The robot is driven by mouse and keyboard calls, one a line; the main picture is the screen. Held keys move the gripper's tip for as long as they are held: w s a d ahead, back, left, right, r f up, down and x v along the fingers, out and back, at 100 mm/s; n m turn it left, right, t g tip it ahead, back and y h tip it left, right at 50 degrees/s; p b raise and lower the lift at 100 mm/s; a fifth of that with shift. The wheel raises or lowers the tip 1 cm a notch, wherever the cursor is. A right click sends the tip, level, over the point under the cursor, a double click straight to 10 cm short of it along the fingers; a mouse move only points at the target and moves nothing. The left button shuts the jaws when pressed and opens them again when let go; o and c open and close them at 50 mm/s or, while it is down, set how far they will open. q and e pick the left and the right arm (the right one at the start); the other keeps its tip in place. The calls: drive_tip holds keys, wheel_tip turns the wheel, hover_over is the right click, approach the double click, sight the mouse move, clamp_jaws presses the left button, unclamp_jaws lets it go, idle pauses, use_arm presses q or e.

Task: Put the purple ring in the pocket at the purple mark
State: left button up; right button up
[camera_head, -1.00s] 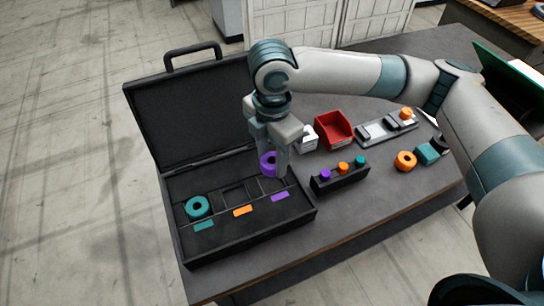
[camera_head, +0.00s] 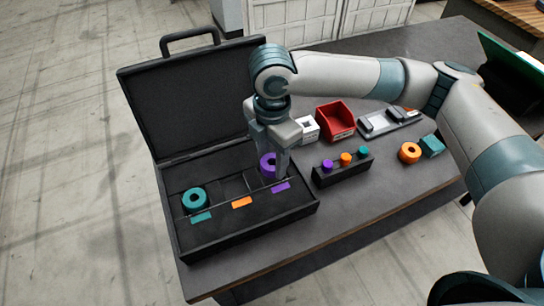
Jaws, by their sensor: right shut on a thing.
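The purple ring (camera_head: 267,164) is between the fingers of my right gripper (camera_head: 270,168), which is shut on it. The gripper points down over the right end of the open black case (camera_head: 252,227). The ring is at the pocket behind the purple mark (camera_head: 281,187). The fingers partly hide the ring and that pocket, and I cannot tell whether the ring touches the pocket floor. My left gripper is not in view.
A teal ring (camera_head: 194,198) sits behind the teal mark (camera_head: 201,217). The pocket behind the orange mark (camera_head: 242,202) looks empty. A black block with coloured pegs (camera_head: 342,171), a red bin (camera_head: 336,120) and an orange ring (camera_head: 410,152) stand to the right.

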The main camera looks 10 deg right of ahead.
drive_tip(key=shift+p, duration=1.05)
idle(1.4)
drive_tip(key=shift+f, duration=0.8)
idle(0.6)
drive_tip(key=o, duration=1.6)
drive_tip(key=shift+o, duration=0.2)
wheel_tip(320, 180, up, 9)
drive_tip(key=p, duration=0.8)
drive_tip(key=shift+p, duration=0.4)
